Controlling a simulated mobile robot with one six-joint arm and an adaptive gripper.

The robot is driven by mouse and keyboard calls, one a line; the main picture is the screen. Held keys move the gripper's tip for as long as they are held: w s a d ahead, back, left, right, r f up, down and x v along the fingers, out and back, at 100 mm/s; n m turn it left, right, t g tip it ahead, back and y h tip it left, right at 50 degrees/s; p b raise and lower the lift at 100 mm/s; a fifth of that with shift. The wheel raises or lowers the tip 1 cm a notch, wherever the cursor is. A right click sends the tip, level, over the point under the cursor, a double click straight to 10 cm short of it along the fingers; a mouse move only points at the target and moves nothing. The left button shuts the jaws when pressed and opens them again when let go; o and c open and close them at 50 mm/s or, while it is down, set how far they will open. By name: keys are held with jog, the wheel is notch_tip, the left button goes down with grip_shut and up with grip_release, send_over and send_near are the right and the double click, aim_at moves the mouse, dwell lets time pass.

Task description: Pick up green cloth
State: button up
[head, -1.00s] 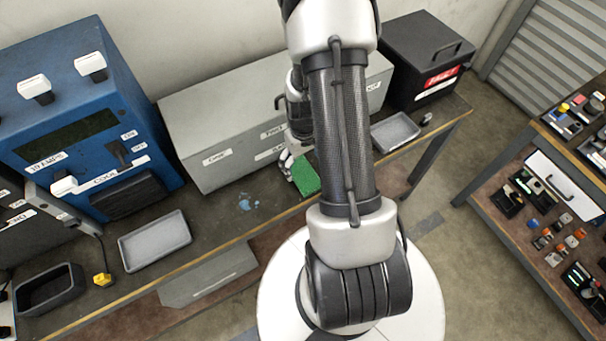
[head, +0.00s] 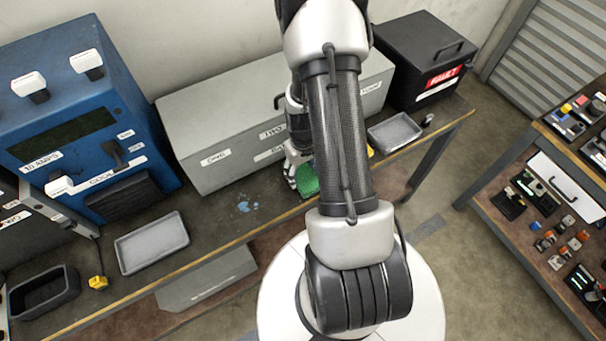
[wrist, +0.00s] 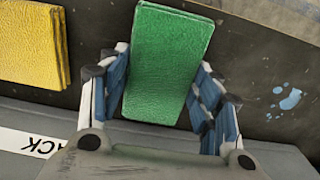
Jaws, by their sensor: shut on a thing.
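The green cloth (wrist: 168,62) is a flat, textured rectangle. In the wrist view it sits between the two blue-padded fingers of my gripper (wrist: 163,95), which are shut on it from both sides. In the head view the green cloth (head: 307,181) shows beside my gripper (head: 297,172), near the front edge of the workbench. My arm hides part of it there. I cannot tell for sure whether the cloth touches the bench.
A yellow cloth (wrist: 33,45) lies left of the green one in the wrist view. A grey cabinet (head: 215,160) stands behind my gripper. A grey tray (head: 394,132) and a black box (head: 420,60) are at right. A blue spill (head: 247,204) marks the bench (head: 215,225).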

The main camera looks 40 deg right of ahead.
aim_at(302, 173)
jog(key=c, duration=0.3)
jog(key=shift+r, duration=0.1)
notch_tip(302, 173, up, 20)
jog(key=p, duration=0.5)
jog(key=shift+p, duration=0.4)
jog(key=o, duration=0.5)
jog(key=shift+c, duration=0.2)
jog(key=c, duration=0.4)
jog(key=shift+a, duration=0.1)
